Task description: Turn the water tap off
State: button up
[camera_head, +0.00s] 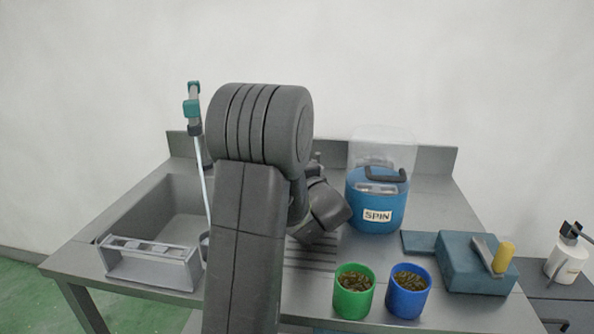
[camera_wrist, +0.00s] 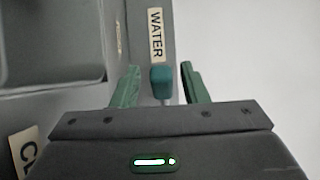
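In the wrist view a small teal tap handle (camera_wrist: 161,80) shows beside a WATER label (camera_wrist: 156,35). My gripper (camera_wrist: 160,84) is open, with one green finger on each side of the handle. Small gaps show between the handle and both fingers. My arm hides the gripper in the head view.
The sink (camera_head: 150,213) is at the left, with a grey rack (camera_head: 150,264) at its front. A blue SPIN container (camera_head: 377,205) stands at the back right. Green (camera_head: 354,291) and blue (camera_head: 408,292) cups stand at the front.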

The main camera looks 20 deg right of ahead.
jog(key=shift+s, duration=0.15)
jog(key=s, duration=0.7)
jog(key=shift+s+a+p, duration=0.15)
jog(key=shift+a+p, duration=0.05)
jog(key=shift+p, duration=0.2)
